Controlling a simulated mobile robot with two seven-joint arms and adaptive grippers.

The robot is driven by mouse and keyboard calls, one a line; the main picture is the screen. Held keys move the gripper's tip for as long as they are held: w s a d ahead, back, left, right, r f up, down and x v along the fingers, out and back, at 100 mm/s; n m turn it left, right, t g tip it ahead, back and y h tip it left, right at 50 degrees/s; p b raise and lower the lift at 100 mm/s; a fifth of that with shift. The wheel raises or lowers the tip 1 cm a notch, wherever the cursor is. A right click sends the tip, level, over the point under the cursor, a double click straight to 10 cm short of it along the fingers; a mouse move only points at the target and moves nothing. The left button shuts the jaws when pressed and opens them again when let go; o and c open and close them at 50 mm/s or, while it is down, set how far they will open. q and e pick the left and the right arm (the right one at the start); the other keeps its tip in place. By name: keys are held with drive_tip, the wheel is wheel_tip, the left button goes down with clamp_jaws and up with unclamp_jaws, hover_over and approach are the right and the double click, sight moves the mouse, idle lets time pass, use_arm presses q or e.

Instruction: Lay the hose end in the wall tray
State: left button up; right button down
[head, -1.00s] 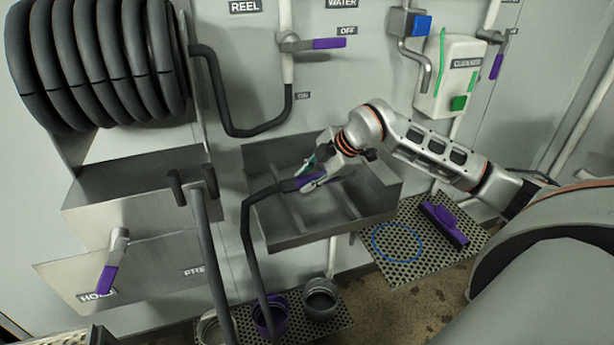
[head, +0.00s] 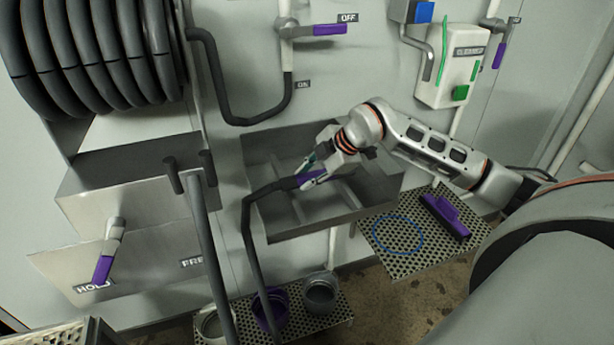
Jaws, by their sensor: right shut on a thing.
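The wall tray (head: 318,224) is a grey open metal tray with dividers, fixed to the wall in the middle of the head view. My right gripper (head: 312,178) is over the tray, shut on the purple hose end (head: 308,176). The dark hose (head: 248,240) runs from the hose end to the left, over the tray's left side, and down towards the floor. Whether the hose end touches the tray floor I cannot tell. The gripper fingers hide part of the hose end. My left gripper is not in view.
A coiled hose reel (head: 95,55) hangs at upper left above a metal box with a purple-handled lever (head: 104,262). Several buckets (head: 270,308) stand on a perforated rack below. A perforated shelf (head: 385,258) at right holds a blue ring (head: 398,235) and a purple squeegee-like tool (head: 445,216).

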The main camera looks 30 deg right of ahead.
drive_tip(key=shift+f, duration=0.25)
drive_tip(key=c, duration=1.7)
unclamp_jaws()
drive_tip(key=v, duration=1.2)
drive_tip(key=shift+s, duration=0.1)
